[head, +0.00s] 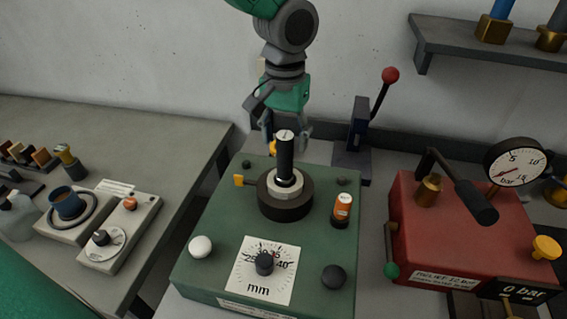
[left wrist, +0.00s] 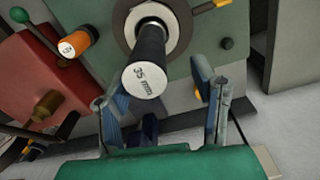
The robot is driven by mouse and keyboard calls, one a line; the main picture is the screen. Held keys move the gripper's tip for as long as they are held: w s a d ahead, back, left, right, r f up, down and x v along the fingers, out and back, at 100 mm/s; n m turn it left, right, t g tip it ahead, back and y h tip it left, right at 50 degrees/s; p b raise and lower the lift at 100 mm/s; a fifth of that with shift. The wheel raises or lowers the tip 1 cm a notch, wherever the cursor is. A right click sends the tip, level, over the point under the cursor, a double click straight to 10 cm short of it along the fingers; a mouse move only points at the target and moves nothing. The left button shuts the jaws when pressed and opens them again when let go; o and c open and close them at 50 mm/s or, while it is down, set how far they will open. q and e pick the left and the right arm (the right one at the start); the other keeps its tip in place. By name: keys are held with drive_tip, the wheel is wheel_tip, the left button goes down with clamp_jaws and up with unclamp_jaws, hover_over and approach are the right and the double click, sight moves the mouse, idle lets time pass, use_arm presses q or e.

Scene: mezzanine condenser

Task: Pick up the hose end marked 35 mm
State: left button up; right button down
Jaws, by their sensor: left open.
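The hose end marked 35 mm (head: 285,153) is a black cylinder with a pale top. It stands upright in the round black collar (head: 285,204) of the green machine (head: 214,222). In the left wrist view its pale face (left wrist: 144,80) reads "35 mm". My left gripper (head: 280,126) is in the head view behind the hose end's top. In the left wrist view my left gripper (left wrist: 160,103) is open, with its two fingers apart, one on each side below the labelled face. Nothing shows between the pads. My right gripper is not in view.
An orange-labelled cylinder (head: 342,208) stands on the machine right of the collar. A red pressure unit (head: 438,235) with gauge and black handle is at right. A red-knobbed lever (head: 390,75) rises behind. A grey bench (head: 150,140) with small tools is at left.

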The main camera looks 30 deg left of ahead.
sight(284, 162)
use_arm(q)
drive_tip(key=f, duration=0.1)
drive_tip(key=s+d+f, duration=0.1)
drive_tip(key=f, duration=0.2)
drive_tip(key=shift+s+d+p, duration=0.2)
drive_tip(key=shift+s+p, duration=0.2)
drive_tip(key=shift+w+f, duration=0.2)
drive_tip(key=shift+f, duration=0.2)
drive_tip(key=shift+a, duration=0.25)
drive_tip(key=shift+s+a, duration=0.15)
drive_tip(key=shift+a, duration=0.05)
clamp_jaws()
drive_tip(key=shift+d, duration=0.15)
